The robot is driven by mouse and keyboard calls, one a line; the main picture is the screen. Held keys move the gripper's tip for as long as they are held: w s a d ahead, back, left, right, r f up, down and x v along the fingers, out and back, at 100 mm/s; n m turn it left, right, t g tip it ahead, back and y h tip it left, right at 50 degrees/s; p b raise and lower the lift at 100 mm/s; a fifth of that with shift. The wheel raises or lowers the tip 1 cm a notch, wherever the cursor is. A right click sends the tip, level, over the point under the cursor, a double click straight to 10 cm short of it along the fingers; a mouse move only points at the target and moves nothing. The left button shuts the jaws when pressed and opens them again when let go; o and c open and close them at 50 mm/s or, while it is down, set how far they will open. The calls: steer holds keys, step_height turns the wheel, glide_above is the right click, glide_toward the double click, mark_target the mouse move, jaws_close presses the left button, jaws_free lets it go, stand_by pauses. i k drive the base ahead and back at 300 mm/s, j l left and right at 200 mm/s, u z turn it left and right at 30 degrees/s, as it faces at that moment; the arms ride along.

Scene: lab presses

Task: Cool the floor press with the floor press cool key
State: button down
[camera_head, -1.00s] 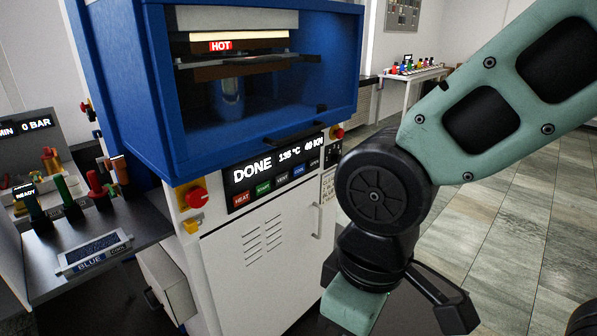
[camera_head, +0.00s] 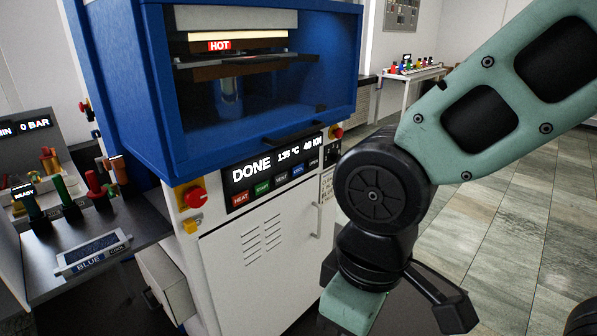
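The floor press (camera_head: 160,100) is a blue-framed machine on a white cabinet (camera_head: 262,260). A red HOT sign (camera_head: 219,45) shows inside its chamber. Its display (camera_head: 275,161) reads DONE, about 135 °C and 40 KN. Below the display is a row of keys: red HEAT (camera_head: 241,199), green START (camera_head: 262,188), dark VENT (camera_head: 281,178), blue COOL (camera_head: 298,169) and dark OPEN (camera_head: 314,162). The blue COOL key is uncovered. My arm hangs to the right of the panel, apart from the keys in the picture. My gripper's fingertips are not in view.
A red knob (camera_head: 195,197) sits left of the panel, and a cabinet door handle (camera_head: 317,220) lies below it. A grey bench (camera_head: 50,265) with coloured handles stands at left. A side table (camera_head: 409,75) is at the back. Tiled floor (camera_head: 500,240) lies open at right.

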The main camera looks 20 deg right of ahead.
mark_target(298, 169)
steer(key=i+j+z, duration=0.45)
steer(key=j+z, duration=0.2)
steer(key=i+j+z, duration=0.15)
steer(key=j+z, duration=0.2)
steer(key=i+j+z, duration=0.1)
steer(key=j+z, duration=0.25)
